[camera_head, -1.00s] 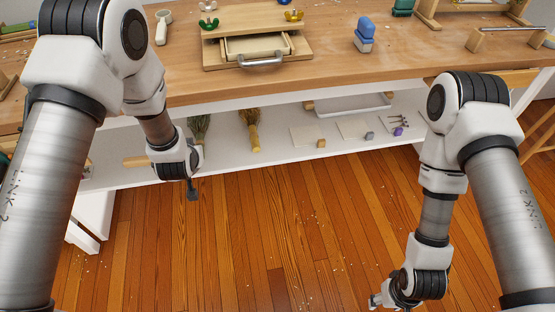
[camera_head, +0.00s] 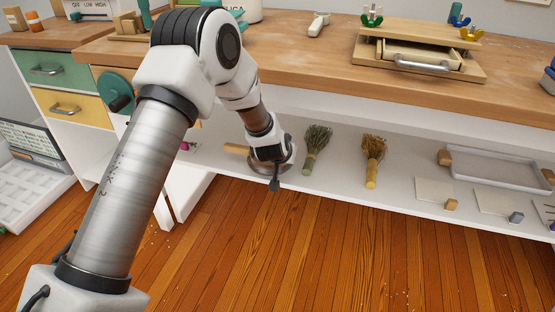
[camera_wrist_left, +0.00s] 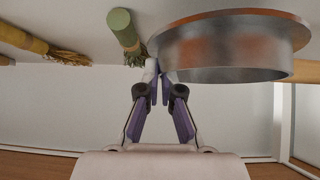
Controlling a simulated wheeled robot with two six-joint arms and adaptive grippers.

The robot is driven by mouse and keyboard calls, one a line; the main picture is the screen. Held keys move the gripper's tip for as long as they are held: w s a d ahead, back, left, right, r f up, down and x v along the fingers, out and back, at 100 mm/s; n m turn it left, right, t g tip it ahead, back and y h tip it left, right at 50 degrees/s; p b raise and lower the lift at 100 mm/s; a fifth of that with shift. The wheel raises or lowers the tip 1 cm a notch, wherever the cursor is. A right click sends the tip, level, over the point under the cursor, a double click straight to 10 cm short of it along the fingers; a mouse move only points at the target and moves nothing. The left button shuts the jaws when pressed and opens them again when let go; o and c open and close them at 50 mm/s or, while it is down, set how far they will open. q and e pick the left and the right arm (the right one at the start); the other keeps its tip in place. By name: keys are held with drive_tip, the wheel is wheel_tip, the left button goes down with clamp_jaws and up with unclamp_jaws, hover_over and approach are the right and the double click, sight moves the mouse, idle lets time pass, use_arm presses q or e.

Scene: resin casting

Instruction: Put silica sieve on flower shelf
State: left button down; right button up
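The silica sieve (camera_head: 285,168) is a round metal ring with a wooden handle pointing left. It is at the front edge of the white flower shelf (camera_head: 410,155), under the workbench top. It fills the upper right of the left wrist view (camera_wrist_left: 230,58). My left gripper (camera_head: 273,180) is over it in the head view, covering much of the ring. In the left wrist view its fingers (camera_wrist_left: 159,76) converge almost together at the sieve's near rim and look closed on it. Whether the sieve touches the shelf is unclear. My right gripper is out of view.
A green dried bundle (camera_head: 317,145) lies just right of the sieve, with a yellow-handled one (camera_head: 373,160) beyond it. Small panels and a pale tray (camera_head: 500,172) are farther right. Drawers (camera_head: 70,105) stand left. The wooden floor in front is clear.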

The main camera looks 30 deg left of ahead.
use_arm(q)
drive_tip(key=a, duration=0.2)
drive_tip(key=w+a+b, duration=0.1)
drive_tip(key=a, duration=0.1)
drive_tip(key=w+a+f, duration=0.1)
drive_tip(key=a, duration=0.2)
drive_tip(key=shift+w, duration=0.2)
drive_tip(key=shift+w+a, duration=0.1)
drive_tip(key=shift+a, duration=0.25)
wheel_tip(320, 180, down, 4)
drive_tip(key=b, duration=0.4)
drive_tip(key=shift+r, duration=0.15)
drive_tip(key=shift+r+p, duration=0.25)
drive_tip(key=shift+p, duration=0.05)
drive_tip(key=c, duration=1.8)
unclamp_jaws()
drive_tip(key=shift+f, duration=0.15)
drive_tip(key=o, duration=0.5)
